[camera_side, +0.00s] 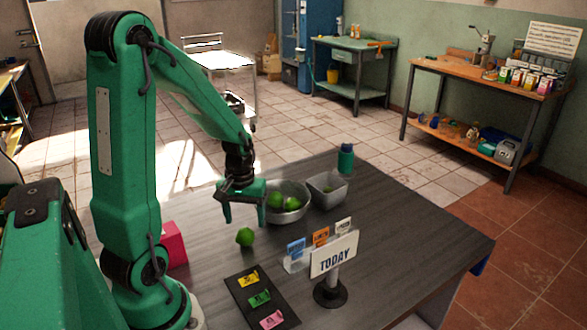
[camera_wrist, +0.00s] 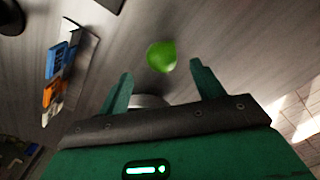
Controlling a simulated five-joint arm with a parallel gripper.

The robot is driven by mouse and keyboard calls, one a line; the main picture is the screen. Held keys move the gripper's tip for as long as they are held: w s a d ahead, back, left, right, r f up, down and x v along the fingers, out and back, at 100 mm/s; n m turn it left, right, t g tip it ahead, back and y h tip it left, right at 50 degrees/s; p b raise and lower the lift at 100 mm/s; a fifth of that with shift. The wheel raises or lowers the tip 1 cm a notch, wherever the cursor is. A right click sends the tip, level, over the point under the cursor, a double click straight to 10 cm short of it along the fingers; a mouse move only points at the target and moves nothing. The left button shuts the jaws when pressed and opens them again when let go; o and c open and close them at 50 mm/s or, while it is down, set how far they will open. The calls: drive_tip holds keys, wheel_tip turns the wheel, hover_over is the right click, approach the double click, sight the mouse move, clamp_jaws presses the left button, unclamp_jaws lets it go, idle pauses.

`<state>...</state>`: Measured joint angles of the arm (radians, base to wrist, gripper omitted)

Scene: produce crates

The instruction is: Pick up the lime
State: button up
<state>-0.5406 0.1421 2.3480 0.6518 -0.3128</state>
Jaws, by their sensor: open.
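A round green lime (camera_side: 245,237) lies loose on the dark grey table. In the wrist view the lime (camera_wrist: 162,56) shows just past the fingertips, roughly centred between them. My green gripper (camera_side: 245,222) is open and empty, pointing down above the lime; its two fingers also show in the wrist view (camera_wrist: 161,69). I see no contact between fingers and lime. A grey metal bowl (camera_side: 304,207) with green round fruits stands behind the gripper. A smaller square metal container (camera_side: 341,194) with something green inside is beside it.
A green bottle (camera_side: 346,158) stands at the back. A TODAY sign (camera_side: 333,256) and a clear holder with coloured cards (camera_side: 297,262) stand right of the lime. A dark strip with coloured tags (camera_side: 243,300) lies in front. A red box (camera_side: 174,244) is at left.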

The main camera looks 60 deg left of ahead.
sight(245, 229)
drive_tip(key=shift+f, duration=0.35)
drive_tip(key=shift+s+f, duration=0.1)
drive_tip(key=shift+f, duration=2.5)
drive_tip(key=shift+a, duration=0.1)
drive_tip(key=shift+c, duration=0.2)
drive_tip(key=c, duration=1)
